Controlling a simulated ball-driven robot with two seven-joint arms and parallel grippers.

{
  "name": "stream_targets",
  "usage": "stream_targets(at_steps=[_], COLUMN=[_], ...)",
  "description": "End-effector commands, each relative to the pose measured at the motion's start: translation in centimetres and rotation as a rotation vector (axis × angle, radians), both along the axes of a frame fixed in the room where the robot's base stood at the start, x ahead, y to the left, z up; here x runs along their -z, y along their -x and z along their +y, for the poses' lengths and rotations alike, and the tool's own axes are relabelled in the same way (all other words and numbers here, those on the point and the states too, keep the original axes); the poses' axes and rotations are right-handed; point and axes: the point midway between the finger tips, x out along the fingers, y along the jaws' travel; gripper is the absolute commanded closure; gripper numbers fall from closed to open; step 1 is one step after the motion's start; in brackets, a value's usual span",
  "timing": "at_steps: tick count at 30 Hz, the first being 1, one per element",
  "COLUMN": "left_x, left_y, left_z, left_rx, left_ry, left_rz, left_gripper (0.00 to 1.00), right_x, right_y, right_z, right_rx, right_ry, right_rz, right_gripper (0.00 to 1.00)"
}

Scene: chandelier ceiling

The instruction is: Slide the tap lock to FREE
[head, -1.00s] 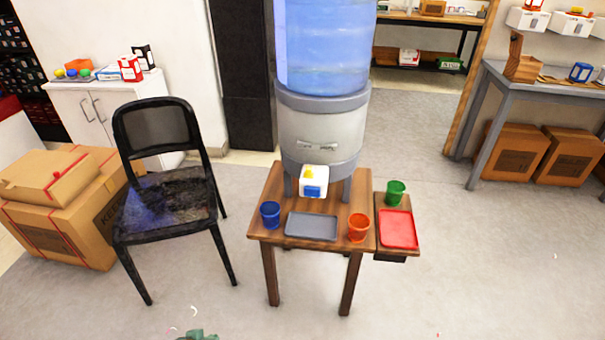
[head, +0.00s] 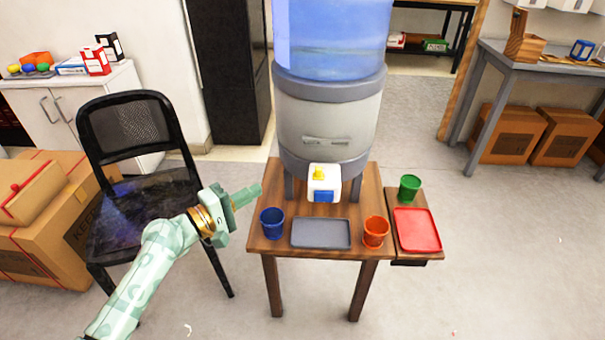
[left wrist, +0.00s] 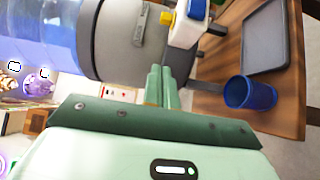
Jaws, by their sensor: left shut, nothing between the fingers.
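The water dispenser (head: 325,115) stands on a small wooden table. Its white tap (head: 315,185) sticks out at the front, with a yellow piece (head: 319,173) on top and a blue piece (head: 323,196) on its front face. Which of these is the lock, and any FREE marking, I cannot tell. The tap also shows in the left wrist view (left wrist: 188,32), sideways at the top. My left gripper (head: 252,194) is shut and empty, left of the tap and apart from it, near the table's left edge. Its fingers show in the left wrist view (left wrist: 162,82). My right gripper is out of view.
On the table (head: 268,248) are a blue cup (head: 272,224), a grey tray (head: 321,234) and an orange cup (head: 375,232). A side shelf holds a green cup (head: 409,188) and a red tray (head: 417,230). A black chair (head: 138,130) stands close behind my left arm.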

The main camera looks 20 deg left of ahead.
Motion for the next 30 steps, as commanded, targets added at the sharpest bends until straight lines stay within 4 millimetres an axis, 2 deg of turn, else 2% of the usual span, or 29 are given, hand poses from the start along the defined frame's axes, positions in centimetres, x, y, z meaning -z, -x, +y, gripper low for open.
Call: stream_targets(at_steps=[8,11,18,22,25,30], left_x=[0.1,0.2,0.3,0.3,0.1,0.1], left_y=[-0.9,-2.3,-6.8,-9.1,-9.3,-9.8], left_z=[-0.5,-1.3,-3.8,-5.0,-6.7,-8.3], left_rx=[-0.001,0.000,-0.001,-0.001,0.000,-0.001], left_ry=[0.000,0.000,0.000,0.000,0.001,-0.001], left_rz=[0.001,0.000,0.001,0.001,0.000,0.000], left_gripper=[1.00,1.00,1.00,1.00,1.00,1.00], right_x=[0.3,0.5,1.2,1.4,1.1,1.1], right_y=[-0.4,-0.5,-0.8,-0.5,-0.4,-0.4], right_z=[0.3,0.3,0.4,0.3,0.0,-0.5], right_rx=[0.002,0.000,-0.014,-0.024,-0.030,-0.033], right_ry=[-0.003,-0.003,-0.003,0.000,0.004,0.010], right_rz=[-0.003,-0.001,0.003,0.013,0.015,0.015], right_gripper=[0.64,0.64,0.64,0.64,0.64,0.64])
